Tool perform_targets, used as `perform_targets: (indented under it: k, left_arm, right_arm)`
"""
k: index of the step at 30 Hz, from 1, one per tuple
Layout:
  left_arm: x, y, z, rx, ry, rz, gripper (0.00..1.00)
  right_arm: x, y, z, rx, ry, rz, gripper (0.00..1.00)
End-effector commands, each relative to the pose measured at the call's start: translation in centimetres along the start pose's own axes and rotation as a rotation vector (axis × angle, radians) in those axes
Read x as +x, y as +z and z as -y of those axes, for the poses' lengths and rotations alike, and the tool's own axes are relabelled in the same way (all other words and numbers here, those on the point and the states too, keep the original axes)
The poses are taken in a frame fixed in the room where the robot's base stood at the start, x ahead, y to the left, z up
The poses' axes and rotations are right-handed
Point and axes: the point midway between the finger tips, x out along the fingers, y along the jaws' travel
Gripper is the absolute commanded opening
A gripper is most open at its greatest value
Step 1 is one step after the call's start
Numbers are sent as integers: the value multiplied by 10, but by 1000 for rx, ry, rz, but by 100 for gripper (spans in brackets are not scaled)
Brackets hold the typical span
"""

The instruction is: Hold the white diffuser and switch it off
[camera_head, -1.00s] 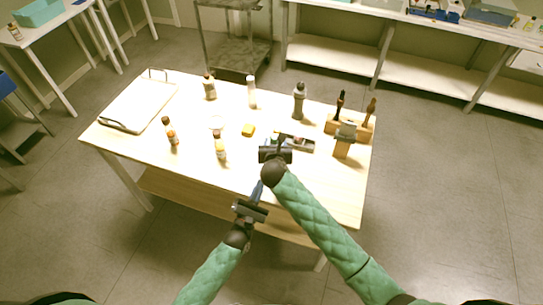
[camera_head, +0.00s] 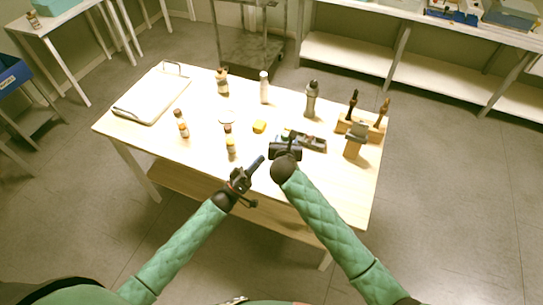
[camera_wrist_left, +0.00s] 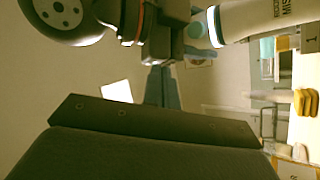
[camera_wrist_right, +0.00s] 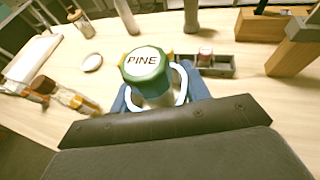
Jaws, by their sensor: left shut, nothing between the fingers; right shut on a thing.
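The white diffuser (camera_wrist_right: 150,93) is in my right gripper (camera_wrist_right: 158,98), with its green cap marked PINE facing the right wrist camera. Blue fingers stand on both sides of it. In the head view my right gripper (camera_head: 286,147) mostly hides it, above the table's front part. In the left wrist view the diffuser's white body (camera_wrist_left: 262,17) with dark lettering shows at the upper right. My left gripper (camera_head: 259,162) is shut and empty, to the left of the right gripper. Its closed blue fingers (camera_wrist_left: 162,88) are apart from the diffuser. I cannot make out a switch.
Several bottles stand on the wooden table (camera_head: 330,185), among them an amber one (camera_head: 230,147) near the left gripper. A yellow block (camera_head: 260,126), a grey tray (camera_head: 312,142) and a wooden holder (camera_head: 374,130) are nearby. A white board (camera_head: 150,97) lies at left.

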Motion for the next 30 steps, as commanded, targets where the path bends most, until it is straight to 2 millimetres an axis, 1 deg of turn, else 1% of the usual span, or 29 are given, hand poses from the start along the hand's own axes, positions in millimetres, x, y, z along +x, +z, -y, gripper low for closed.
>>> perform_targets:
  k: [1,3,11,18,24,27,30]
  left_arm:
    - [0,-3,1,107,31,29,0]
    - [1,-7,0,265,81,67,0]
    - [-1,-16,2,827,303,177,0]
    - [-13,-24,10,1308,565,236,0]
    - [-28,-32,22,1657,820,245,0]
    - [-36,-36,28,1788,937,236,0]
    - [-42,-40,33,1881,1030,223,0]
  right_arm:
    - [0,-4,0,-1,-1,-6,20]
    - [0,-5,0,-1,-1,-6,20]
    - [0,-5,0,-1,-1,-6,20]
    - [0,-5,0,-1,-1,-6,20]
    - [0,-5,0,-1,-1,-6,20]
    - [0,-5,0,-1,-1,-6,20]
    - [0,-5,0,-1,-1,-6,20]
